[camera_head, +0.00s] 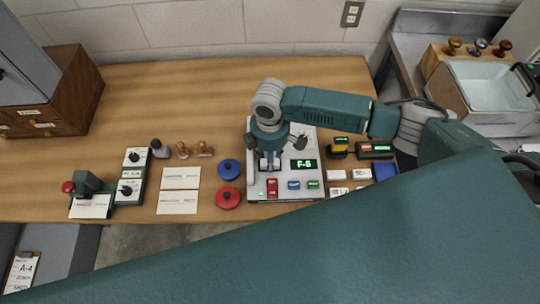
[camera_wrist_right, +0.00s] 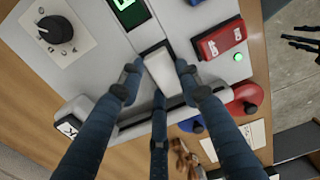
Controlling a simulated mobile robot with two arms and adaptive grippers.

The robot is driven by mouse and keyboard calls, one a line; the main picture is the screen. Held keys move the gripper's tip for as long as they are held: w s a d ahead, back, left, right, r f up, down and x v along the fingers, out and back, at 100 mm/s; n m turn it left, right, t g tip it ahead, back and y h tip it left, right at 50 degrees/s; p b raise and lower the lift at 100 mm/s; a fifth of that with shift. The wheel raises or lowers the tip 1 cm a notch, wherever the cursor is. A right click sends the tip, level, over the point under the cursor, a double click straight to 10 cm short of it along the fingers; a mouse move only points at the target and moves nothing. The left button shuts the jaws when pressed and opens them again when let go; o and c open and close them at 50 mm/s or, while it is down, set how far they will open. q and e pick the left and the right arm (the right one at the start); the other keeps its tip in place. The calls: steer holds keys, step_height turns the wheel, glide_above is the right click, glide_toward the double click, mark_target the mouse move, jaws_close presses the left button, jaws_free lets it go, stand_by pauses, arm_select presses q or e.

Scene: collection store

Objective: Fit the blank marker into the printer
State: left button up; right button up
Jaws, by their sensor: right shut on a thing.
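The printer (camera_head: 310,166) is a pale grey machine on the wooden table with a green display reading F-5, a dark knob, and red, blue and green buttons. My right gripper (camera_head: 268,165) is over its left part, fingers pointing down. In the right wrist view, the gripper (camera_wrist_right: 160,85) is shut on a white blank marker (camera_wrist_right: 160,68), which is at a dark-edged slot in the printer (camera_wrist_right: 100,85). I cannot tell whether the marker is seated. My left gripper (camera_wrist_right: 300,40) shows at the right edge of the wrist view, fingers spread, away from the table; the head view does not show it.
White blocks (camera_head: 336,174) and a blue tray (camera_head: 385,170) lie right of the printer. Blue (camera_head: 229,169) and red (camera_head: 228,197) round pads, paper cards (camera_head: 180,178) and stamps (camera_head: 205,149) lie left.

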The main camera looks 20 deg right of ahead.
steer(key=shift+f, duration=0.25)
stand_by(0.4)
steer(key=o, duration=1.1)
steer(key=shift+o, duration=0.2)
step_height(320, 180, up, 12)
